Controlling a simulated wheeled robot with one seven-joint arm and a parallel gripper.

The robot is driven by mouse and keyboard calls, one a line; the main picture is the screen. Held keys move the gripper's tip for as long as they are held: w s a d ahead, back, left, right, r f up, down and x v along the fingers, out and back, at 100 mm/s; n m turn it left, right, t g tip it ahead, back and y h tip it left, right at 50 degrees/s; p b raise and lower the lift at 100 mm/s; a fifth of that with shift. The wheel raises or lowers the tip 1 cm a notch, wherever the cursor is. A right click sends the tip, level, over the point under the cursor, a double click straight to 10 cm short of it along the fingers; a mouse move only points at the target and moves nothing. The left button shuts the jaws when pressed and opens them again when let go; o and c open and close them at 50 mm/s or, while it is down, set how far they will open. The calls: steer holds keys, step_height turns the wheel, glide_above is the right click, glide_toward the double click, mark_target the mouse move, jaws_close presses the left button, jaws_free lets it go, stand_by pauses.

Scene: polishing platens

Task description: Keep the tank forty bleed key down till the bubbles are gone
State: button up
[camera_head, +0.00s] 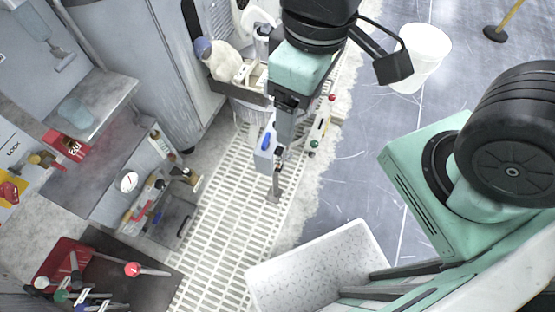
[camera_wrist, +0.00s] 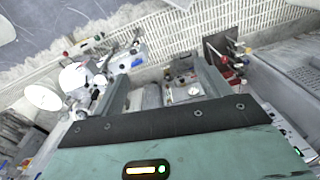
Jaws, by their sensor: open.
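My gripper (camera_wrist: 160,76) is open in the wrist view, its two dark fingers spread wide with nothing held between them. In the head view my arm hangs from the top over the white grating, and its fingers are seen nearly edge-on. I cannot tell which part is the tank forty bleed key. Levers with red, green, blue and white knobs (camera_head: 133,269) stand at the lower left in the head view; coloured knobs (camera_wrist: 226,60) also show right of my fingers in the wrist view.
A round white gauge (camera_head: 128,182) sits on the left bench. A white bin (camera_head: 318,268) stands at the front and a white bucket (camera_head: 420,57) at the upper right. The white grating (camera_head: 226,205) is mostly clear. A red box (camera_head: 66,146) lies by the shelf.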

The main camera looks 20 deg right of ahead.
steer(key=shift+c, duration=0.4)
jaws_close()
stand_by(1.3)
